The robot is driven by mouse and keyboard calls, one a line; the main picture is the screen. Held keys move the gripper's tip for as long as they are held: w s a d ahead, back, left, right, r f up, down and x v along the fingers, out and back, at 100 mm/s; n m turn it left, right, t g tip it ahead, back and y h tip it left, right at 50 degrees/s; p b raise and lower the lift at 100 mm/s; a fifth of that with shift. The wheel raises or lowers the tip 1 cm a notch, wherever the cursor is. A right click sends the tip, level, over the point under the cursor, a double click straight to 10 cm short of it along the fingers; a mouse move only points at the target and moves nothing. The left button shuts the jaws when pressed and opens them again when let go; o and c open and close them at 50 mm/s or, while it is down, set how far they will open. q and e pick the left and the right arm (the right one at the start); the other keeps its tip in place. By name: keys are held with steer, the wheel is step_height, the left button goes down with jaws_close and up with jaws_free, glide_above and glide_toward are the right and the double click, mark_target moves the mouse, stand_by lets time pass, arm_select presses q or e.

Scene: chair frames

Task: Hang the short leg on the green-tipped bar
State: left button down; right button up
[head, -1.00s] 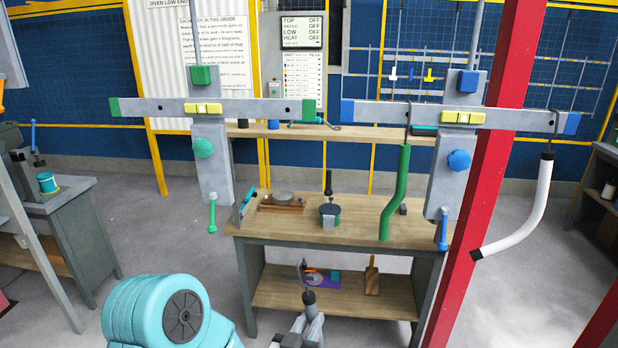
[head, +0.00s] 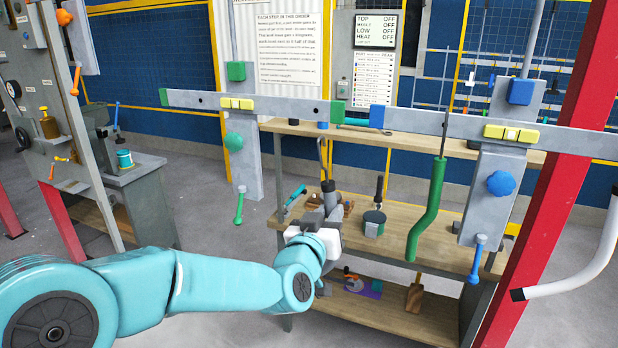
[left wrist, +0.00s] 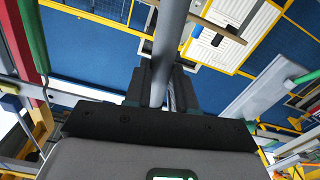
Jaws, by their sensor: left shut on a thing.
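The hook appears just below the bar's right green end (head: 337,112); I see no clear contact. My right gripper is not in view.
A blue-tipped bar (head: 415,123) hangs to the right, bearing a green bent leg (head: 427,210); a white bent leg (head: 585,262) is at far right. A red post (head: 545,190) stands there. A wooden workbench (head: 460,245) is behind the gripper. A tool panel (head: 45,95) stands at left.

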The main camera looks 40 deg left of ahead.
arm_select(q)
steer(key=s+a+r, duration=0.3)
steer(key=s+r, duration=0.1)
steer(key=r, duration=0.5)
steer(key=x, duration=0.3)
steer(key=f+b+x, duration=0.1)
steer(key=x, duration=0.1)
steer(key=shift+w+a, duration=0.1)
steer(key=shift+w, duration=0.15)
steer(key=shift+s, duration=0.1)
